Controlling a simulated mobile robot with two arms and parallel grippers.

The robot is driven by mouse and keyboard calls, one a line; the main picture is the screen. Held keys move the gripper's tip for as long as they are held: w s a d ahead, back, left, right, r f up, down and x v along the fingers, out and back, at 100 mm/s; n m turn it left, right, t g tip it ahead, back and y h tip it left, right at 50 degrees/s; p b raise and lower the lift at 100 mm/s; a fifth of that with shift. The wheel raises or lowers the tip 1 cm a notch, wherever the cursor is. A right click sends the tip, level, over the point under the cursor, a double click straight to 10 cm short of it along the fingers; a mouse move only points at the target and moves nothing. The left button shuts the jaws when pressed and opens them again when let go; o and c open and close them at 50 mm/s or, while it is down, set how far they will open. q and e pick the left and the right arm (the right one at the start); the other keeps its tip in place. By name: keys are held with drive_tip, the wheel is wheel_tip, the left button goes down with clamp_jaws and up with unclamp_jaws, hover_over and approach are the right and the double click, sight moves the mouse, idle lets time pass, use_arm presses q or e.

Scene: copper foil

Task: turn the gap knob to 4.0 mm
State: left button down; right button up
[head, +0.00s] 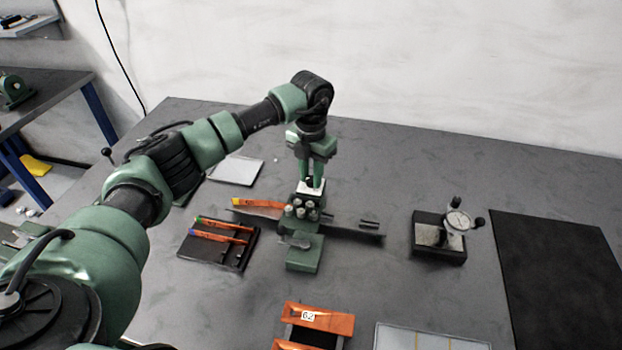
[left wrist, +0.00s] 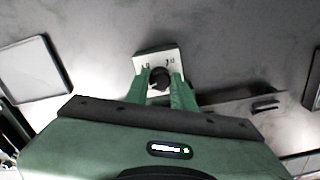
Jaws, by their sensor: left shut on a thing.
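The gap knob (left wrist: 159,78) is a dark round knob on a white dial plate (left wrist: 157,58) in the left wrist view. Small dark marks stand left and right of the knob, too blurred to read surely; its pointer setting cannot be told. The plate (head: 311,188) tops the small green rolling device (head: 304,255) in the head view. My left gripper (head: 312,178) points straight down over the plate, its green fingers shut on the knob from both sides. The knob is hidden by the fingers in the head view. My right gripper is not in view.
A dark tray (head: 247,262) with orange-handled tools lies left of the device. A dial gauge (head: 458,221) on a block stands right. An orange holder (head: 330,318) marked 62 is in front. A black mat (head: 555,270) lies far right.

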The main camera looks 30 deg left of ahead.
sight(311, 178)
use_arm(q)
drive_tip(key=m+b, duration=0.2)
drive_tip(key=m, duration=0.4)
drive_tip(key=m+b, duration=0.1)
drive_tip(key=m, duration=0.4)
drive_tip(key=shift+w+r+b, duration=0.1)
drive_tip(key=shift+b, duration=0.25)
drive_tip(key=shift+m, duration=0.4)
drive_tip(key=c, duration=1.2)
unclamp_jaws()
wheel_tip(311, 178, up, 8)
drive_tip(key=shift+f+b, duration=0.1)
drive_tip(key=shift+b, duration=0.45)
drive_tip(key=shift+f, duration=0.1)
